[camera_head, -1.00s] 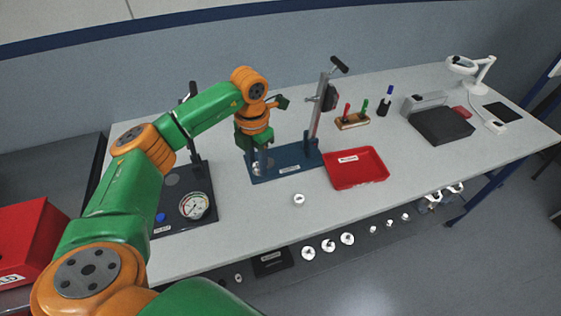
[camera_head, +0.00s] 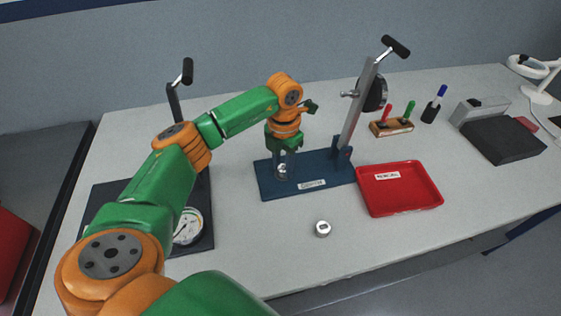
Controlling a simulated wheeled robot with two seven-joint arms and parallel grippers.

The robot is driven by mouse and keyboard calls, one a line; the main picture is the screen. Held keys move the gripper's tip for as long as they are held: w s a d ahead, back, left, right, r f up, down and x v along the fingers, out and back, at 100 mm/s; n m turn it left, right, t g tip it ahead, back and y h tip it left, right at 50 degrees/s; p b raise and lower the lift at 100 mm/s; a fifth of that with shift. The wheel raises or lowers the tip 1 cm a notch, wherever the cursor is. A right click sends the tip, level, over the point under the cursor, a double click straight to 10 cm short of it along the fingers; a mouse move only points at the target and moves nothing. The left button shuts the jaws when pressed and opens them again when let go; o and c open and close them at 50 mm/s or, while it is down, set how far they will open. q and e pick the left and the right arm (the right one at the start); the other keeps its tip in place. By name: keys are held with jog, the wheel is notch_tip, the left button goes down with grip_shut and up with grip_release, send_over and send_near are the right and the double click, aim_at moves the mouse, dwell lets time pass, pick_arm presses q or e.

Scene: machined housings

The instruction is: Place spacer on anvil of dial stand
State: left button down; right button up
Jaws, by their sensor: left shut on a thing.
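My left gripper (camera_head: 284,160) points down over the left part of a blue base (camera_head: 330,179). It is shut on a small silvery piece (camera_head: 282,170), probably the spacer, mostly hidden by the fingers. I cannot tell whether the piece touches the base or an anvil under it. The blue base carries a grey column (camera_head: 357,115) with a black-handled lever and a dark round unit (camera_head: 375,93), perhaps the dial; its label is unreadable. My right gripper is not in view.
A silvery round part (camera_head: 322,228) lies on the table in front of the base. A red tray (camera_head: 400,205) is to its right. A black station with a white-faced gauge (camera_head: 188,227) is partly behind my left arm. Pen holders and a black box (camera_head: 502,140) stand at right.

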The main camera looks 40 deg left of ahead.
pick_arm(q)
jog(key=shift+a+r, duration=0.1)
jog(key=shift+r, duration=0.05)
jog(key=c, duration=0.6)
grip_release()
jog(key=shift+w+f, duration=0.25)
jog(key=shift+f, duration=0.05)
jog(key=shift+o, duration=0.3)
jog(key=shift+s+r, duration=0.1)
jog(key=shift+r, duration=0.55)
notch_tip(320, 180, up, 7)
jog(key=shift+f+b, duration=0.1)
jog(key=shift+b, duration=0.55)
notch_tip(320, 180, up, 4)
jog(key=p, duration=0.1)
send_over(284, 167)
jog(key=shift+a+r, duration=0.1)
jog(key=shift+r, duration=0.1)
